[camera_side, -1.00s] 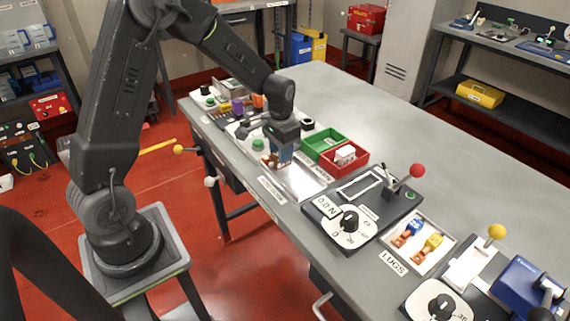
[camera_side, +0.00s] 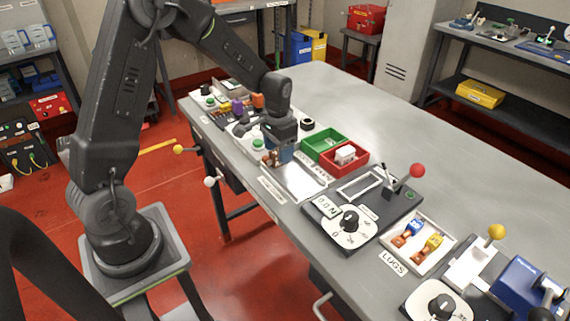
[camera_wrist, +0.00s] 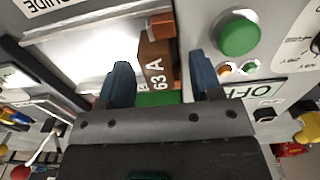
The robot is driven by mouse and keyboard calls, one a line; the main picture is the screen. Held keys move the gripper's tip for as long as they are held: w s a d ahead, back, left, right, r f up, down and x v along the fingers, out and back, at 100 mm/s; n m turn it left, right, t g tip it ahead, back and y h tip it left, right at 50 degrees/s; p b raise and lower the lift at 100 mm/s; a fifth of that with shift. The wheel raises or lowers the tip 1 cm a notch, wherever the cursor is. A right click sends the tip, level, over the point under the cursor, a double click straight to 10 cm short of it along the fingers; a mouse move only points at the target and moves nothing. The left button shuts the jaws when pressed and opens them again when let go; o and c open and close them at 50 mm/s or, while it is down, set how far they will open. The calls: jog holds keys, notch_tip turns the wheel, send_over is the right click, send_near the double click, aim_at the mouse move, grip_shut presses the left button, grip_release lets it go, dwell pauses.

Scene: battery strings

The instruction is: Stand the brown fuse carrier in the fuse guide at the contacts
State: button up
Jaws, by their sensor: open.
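The brown fuse carrier (camera_wrist: 153,62), marked 63 A, shows in the wrist view between the two blue fingers of my gripper (camera_wrist: 159,68). There is a gap between the carrier and each finger; my gripper is open around it. An orange-brown block (camera_wrist: 161,26) adjoins its far end, and a green part (camera_wrist: 158,99) shows at its near end. A label ending in GUIDE (camera_wrist: 45,5) is cut off at the top left. In the side view my gripper (camera_side: 281,154) is low over the bench, with brown parts beside its fingers. I cannot tell how the carrier is seated.
A green button (camera_wrist: 238,36) is close right of the right finger in the wrist view. In the side view a green bin (camera_side: 322,138) and a red bin (camera_side: 358,166) stand right of my gripper. A red-knobbed lever (camera_side: 416,171) stands farther right. The bench's far side is clear.

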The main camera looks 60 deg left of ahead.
notch_tip(320, 180, up, 14)
jog(key=f, duration=0.1)
jog(key=s+d+r+t, duration=0.2)
jog(key=s+d, duration=0.4)
jog(key=s, duration=0.4)
jog(key=s+d+r+t, duration=0.3)
jog(key=s+d, duration=0.3)
jog(key=s, duration=0.4)
jog(key=shift+r+t, duration=0.3)
jog(key=shift+r, duration=0.1)
